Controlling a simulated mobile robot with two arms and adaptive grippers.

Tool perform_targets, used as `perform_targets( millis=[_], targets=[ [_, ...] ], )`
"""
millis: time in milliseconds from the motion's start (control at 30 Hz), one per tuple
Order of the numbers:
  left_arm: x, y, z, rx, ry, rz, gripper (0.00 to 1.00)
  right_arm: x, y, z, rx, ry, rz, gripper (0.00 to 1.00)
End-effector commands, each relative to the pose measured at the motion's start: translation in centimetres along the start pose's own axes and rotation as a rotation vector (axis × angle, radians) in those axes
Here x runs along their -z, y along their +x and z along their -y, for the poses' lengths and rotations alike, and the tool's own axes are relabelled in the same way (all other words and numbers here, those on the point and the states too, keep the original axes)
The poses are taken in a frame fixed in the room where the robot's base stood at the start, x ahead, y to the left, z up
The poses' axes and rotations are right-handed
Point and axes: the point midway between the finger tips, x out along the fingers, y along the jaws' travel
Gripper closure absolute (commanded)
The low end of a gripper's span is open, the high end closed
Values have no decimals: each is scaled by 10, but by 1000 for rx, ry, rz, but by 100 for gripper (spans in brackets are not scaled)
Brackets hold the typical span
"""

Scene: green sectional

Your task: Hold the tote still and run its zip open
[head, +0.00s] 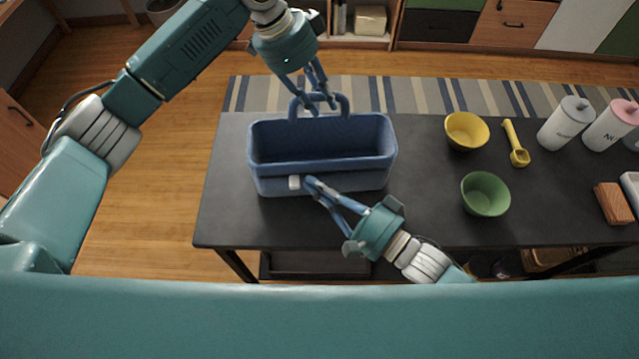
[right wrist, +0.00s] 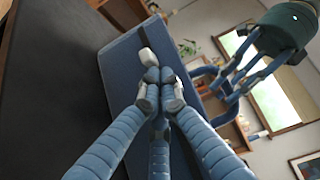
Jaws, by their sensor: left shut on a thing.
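The blue tote (head: 275,184) stands upright on the dark table, its wide top showing a hollow inside. A loop handle (head: 342,103) rises at its far side. My left gripper (head: 314,102) is shut on the handle from above. A small white zip pull (head: 294,182) sits at the left of the tote's near face. My right gripper (head: 310,181) is just right of the pull, its fingertips together. In the right wrist view the pull (right wrist: 148,56) lies just beyond the fingertips (right wrist: 160,75), with no clear grip on it.
Right of the tote on the table (head: 420,210) are a yellow bowl (head: 466,131), a green bowl (head: 486,194) and a yellow scoop (head: 516,145). White canisters (head: 566,124) stand at the far right near a brown block (head: 612,203). The table left of the tote is clear.

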Motion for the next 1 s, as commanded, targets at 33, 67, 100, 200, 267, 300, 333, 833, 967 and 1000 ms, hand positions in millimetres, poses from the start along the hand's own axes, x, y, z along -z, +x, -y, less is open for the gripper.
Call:
perform_targets(
  millis=[33, 67, 100, 200, 267, 300, 333, 833, 967, 1000],
  targets=[
    [0, 0, 0, 0, 0, -1, 100, -2, 2, 0, 1, 2, 0, 100],
    [0, 0, 0, 0, 0, -1, 100, -5, 5, 0, 2, 3, 0, 100],
    [0, 0, 0, 0, 0, -1, 100, -10, 10, 0, 2, 3, -1, 100],
    [1, 0, 0, 0, 0, -1, 100, -22, 22, 1, 4, 5, -1, 100],
    [1, 0, 0, 0, 0, -1, 100, -27, 27, 0, 2, 3, 0, 100],
    [1, 0, 0, 0, 0, -2, 100, -30, 30, 1, 2, 3, 0, 100],
    [1, 0, 0, 0, 0, -2, 100, -31, 31, 1, 2, 1, 0, 100],
    [1, 0, 0, 0, 0, -1, 100, -22, 23, -1, -3, -2, 0, 100],
    [1, -1, 0, 0, 0, -1, 100, -5, 6, -2, -5, -6, 1, 100],
    [1, -1, 0, 0, 0, -1, 100, 1, -1, -1, -4, -5, 1, 100]
  ],
)
